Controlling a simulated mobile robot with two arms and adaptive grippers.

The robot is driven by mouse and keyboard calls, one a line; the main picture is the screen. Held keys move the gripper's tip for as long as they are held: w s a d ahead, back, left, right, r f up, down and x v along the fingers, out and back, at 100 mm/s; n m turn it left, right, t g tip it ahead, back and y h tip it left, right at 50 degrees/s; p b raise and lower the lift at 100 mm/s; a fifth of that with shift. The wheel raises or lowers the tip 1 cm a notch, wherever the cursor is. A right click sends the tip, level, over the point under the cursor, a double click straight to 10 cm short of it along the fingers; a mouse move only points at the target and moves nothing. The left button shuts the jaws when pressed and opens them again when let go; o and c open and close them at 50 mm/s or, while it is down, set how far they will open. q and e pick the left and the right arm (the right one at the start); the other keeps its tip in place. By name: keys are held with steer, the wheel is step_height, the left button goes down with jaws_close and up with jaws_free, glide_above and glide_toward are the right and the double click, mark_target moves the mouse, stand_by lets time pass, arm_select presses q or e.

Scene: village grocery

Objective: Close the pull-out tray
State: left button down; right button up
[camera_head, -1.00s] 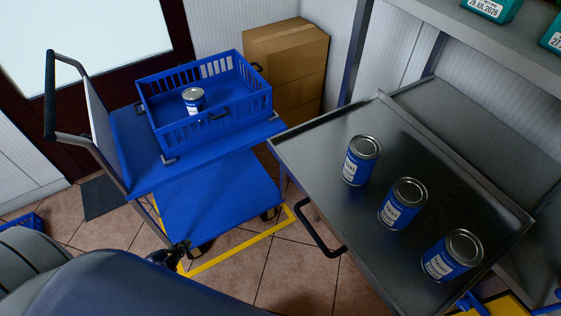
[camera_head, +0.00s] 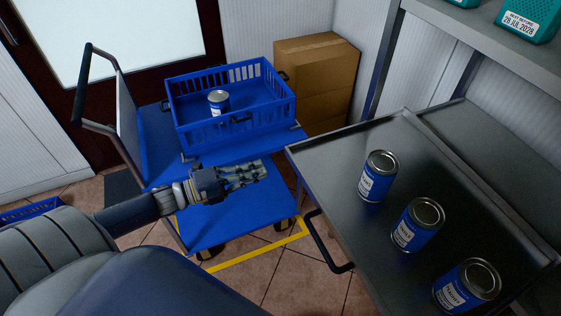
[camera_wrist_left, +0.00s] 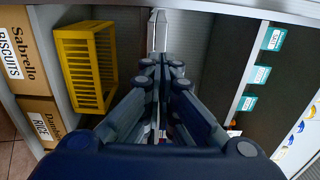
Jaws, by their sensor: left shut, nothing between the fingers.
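The pull-out tray (camera_head: 440,180) is a dark grey metal tray with raised edges. It juts out from under the shelf at the right of the head view and bears three blue cans (camera_head: 378,176). Its black bar handle (camera_head: 325,248) is on the left front side. My left gripper (camera_head: 264,170) is shut and empty. In the picture it is left of the tray, in front of the blue trolley, apart from the handle. Its closed fingers also show in the left wrist view (camera_wrist_left: 161,64). My right gripper is out of view.
The blue trolley (camera_head: 205,222) stands left of the tray and carries a blue crate (camera_head: 270,100) with one can (camera_head: 218,101). Cardboard boxes (camera_head: 325,75) stand behind. The left wrist view shows a yellow crate (camera_wrist_left: 86,66) and teal packs (camera_wrist_left: 262,75) on shelves.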

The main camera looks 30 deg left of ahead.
mark_target(290, 159)
arm_select(q)
steer(key=x, duration=0.5)
steer(key=shift+w+d, duration=0.1)
steer(key=shift+w, duration=0.1)
steer(key=shift+p+x, duration=0.35)
steer(key=shift+x, duration=0.45)
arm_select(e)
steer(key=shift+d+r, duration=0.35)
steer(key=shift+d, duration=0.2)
